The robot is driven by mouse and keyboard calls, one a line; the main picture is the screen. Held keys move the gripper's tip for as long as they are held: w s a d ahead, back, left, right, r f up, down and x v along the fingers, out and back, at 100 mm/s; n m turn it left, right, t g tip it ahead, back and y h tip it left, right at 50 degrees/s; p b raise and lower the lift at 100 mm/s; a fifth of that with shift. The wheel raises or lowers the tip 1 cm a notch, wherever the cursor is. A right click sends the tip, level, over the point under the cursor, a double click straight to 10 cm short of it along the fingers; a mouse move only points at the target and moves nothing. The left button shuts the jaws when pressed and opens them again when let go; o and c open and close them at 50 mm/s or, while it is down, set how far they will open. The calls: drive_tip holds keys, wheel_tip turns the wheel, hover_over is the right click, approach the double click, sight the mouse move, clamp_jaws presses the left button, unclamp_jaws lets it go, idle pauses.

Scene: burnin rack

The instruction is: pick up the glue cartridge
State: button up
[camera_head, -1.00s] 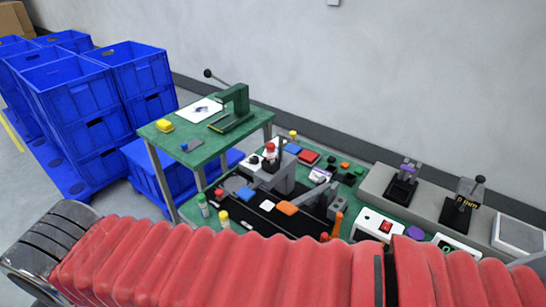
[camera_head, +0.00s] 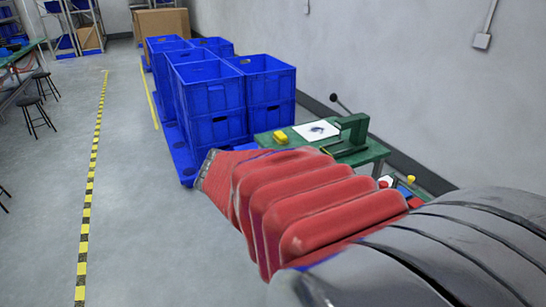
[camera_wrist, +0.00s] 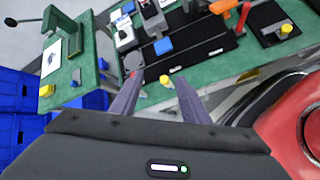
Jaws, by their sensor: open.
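In the wrist view my gripper (camera_wrist: 160,83) is open. Its two dark fingers point at the near edge of the green workbench (camera_wrist: 203,82). In the head view my arm hides most of the bench and my gripper does not show.
A smaller green table (camera_head: 372,154) with a green press (camera_head: 351,132) stands beside stacked blue crates (camera_head: 212,93). Open floor (camera_head: 125,200) lies left, with a striped line.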

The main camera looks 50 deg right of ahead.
drive_tip(key=s+d+r+n+g+h, duration=0.1)
drive_tip(key=s+d+n+g, duration=0.1)
drive_tip(key=d, duration=0.4)
drive_tip(key=s+d+r+n+g+h, duration=0.1)
drive_tip(key=s+d+n+g+h, duration=0.1)
drive_tip(key=d, duration=0.5)
drive_tip(key=shift+s+n, duration=0.4)
drive_tip(key=shift+s, duration=0.3)
drive_tip(key=shift+d+f, duration=0.1)
drive_tip(key=x, duration=0.8)
drive_tip(key=shift+s, duration=0.15)
drive_tip(key=shift+d+f, duration=0.1)
drive_tip(key=shift+d, duration=0.05)
drive_tip(key=shift+s, duration=0.1)
drive_tip(key=shift+w+x, duration=0.2)
drive_tip(key=shift+x, duration=2.35)
drive_tip(key=shift+d, duration=0.1)
drive_tip(key=shift+c, duration=0.3)
clamp_jaws()
